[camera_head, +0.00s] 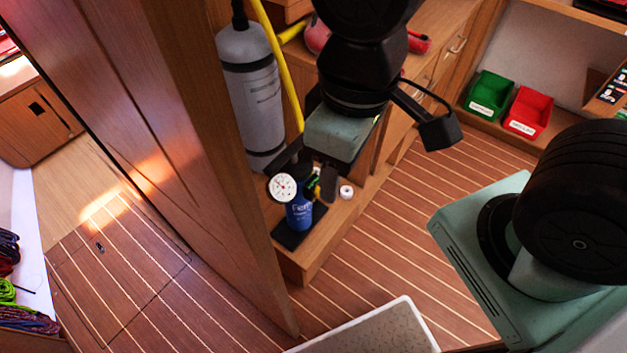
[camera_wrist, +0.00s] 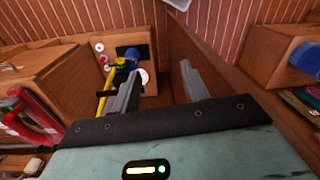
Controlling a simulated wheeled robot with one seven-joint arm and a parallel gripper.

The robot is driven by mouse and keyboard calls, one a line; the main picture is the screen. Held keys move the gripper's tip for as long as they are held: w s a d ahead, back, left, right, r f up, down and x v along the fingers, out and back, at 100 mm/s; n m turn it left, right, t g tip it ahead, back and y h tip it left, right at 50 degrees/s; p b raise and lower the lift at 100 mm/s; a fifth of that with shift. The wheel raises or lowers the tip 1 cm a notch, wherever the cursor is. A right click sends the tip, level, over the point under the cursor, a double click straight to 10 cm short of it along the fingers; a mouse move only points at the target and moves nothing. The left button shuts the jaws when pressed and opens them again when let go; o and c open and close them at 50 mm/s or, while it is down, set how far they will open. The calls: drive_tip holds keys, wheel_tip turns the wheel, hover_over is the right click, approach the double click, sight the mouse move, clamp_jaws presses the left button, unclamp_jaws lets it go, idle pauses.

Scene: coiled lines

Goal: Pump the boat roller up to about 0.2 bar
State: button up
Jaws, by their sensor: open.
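A blue canister-shaped body (camera_head: 299,213) with white lettering stands on a low wooden ledge, with a round white dial gauge (camera_head: 283,187) at its top. Both show in the wrist view, the blue body (camera_wrist: 131,54) and part of the white dial (camera_wrist: 143,76). A grey cylinder (camera_head: 249,90) with a black top stands behind, beside a yellow hose (camera_head: 279,60). I cannot tell for sure which thing is the boat roller. My gripper (camera_head: 308,172) is open and points down above the ledge, near the gauge. Its fingers (camera_wrist: 160,70) have nothing between them; the dial shows near the left finger.
A dark mat (camera_head: 289,238) lies under the blue body. A small white roll (camera_head: 346,191) is on the ledge. A wooden partition (camera_head: 170,120) stands close on the left. Green (camera_head: 489,97) and red bins (camera_head: 530,112) are at the right back.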

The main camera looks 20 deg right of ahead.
drive_tip(key=shift+o, duration=0.2)
drive_tip(key=m+y+b, duration=0.4)
drive_tip(key=m+b, duration=0.3)
drive_tip(key=m, duration=1.2)
approach(291, 147)
drive_tip(key=x, duration=1.1)
drive_tip(key=shift+a+f, duration=0.1)
drive_tip(key=shift+f, duration=0.1)
